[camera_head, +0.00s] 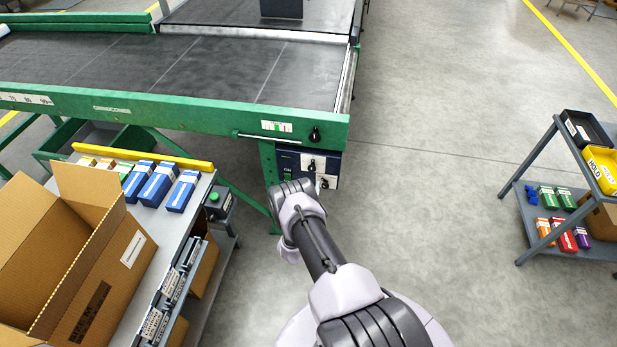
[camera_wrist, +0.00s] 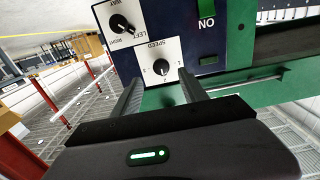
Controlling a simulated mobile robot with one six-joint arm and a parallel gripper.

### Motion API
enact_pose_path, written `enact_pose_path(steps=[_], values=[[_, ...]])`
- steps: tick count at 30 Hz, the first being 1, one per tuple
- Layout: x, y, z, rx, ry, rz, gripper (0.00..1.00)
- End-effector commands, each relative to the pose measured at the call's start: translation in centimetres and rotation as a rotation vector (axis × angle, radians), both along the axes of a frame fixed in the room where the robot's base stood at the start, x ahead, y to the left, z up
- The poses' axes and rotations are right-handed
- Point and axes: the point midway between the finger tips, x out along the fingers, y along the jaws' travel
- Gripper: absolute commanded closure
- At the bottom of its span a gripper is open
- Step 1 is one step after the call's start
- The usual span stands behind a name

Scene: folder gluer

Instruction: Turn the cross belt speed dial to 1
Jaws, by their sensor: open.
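The speed dial (camera_wrist: 160,67) is a black round knob on a white plate marked SPEED, with small numbers around it. The pictures are too small to tell which number its pointer faces. In the wrist view my gripper (camera_wrist: 159,83) is open, with one finger on each side of the dial's lower part; I cannot tell if they touch it. In the head view the dark blue control panel (camera_head: 331,160) hangs under the green conveyor frame's right end. My gripper's fingertips there are largely hidden behind my own wrist.
A second dial (camera_wrist: 120,23) sits beside the speed dial, and a green ON button (camera_wrist: 207,60) is on the same panel. A bench with an open carton (camera_head: 130,225) stands at left. A grey cart (camera_head: 530,210) stands at right. The floor between is clear.

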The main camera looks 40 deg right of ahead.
Motion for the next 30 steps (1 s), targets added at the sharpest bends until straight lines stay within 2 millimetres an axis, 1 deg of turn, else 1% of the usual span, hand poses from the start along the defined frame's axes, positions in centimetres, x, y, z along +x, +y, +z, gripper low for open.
enact_pose_path(steps=[1,3,6,9,13,20,21,23,24,28,29,30], values=[[0.9,-1.1,-0.5,-0.001,-0.005,-0.002,0.49],[2.1,-2.5,-0.6,-0.001,-0.003,-0.002,0.49],[3.5,-4.1,-0.4,-0.001,-0.002,0.000,0.49],[4.3,-5.1,-0.3,0.000,0.000,0.000,0.49],[4.9,-5.7,-0.1,0.001,0.001,0.001,0.49],[5.0,-5.7,0.1,0.000,0.001,0.002,0.49],[5.0,-5.7,0.1,0.000,0.001,0.002,0.51],[5.0,-5.7,0.1,0.000,0.001,0.002,0.63],[5.0,-5.7,0.1,0.000,0.001,0.002,0.71],[5.0,-5.7,0.0,0.000,0.001,0.002,0.96],[5.0,-5.7,0.0,0.000,0.001,0.002,1.00],[5.0,-5.7,0.0,0.000,0.001,0.002,1.00]])
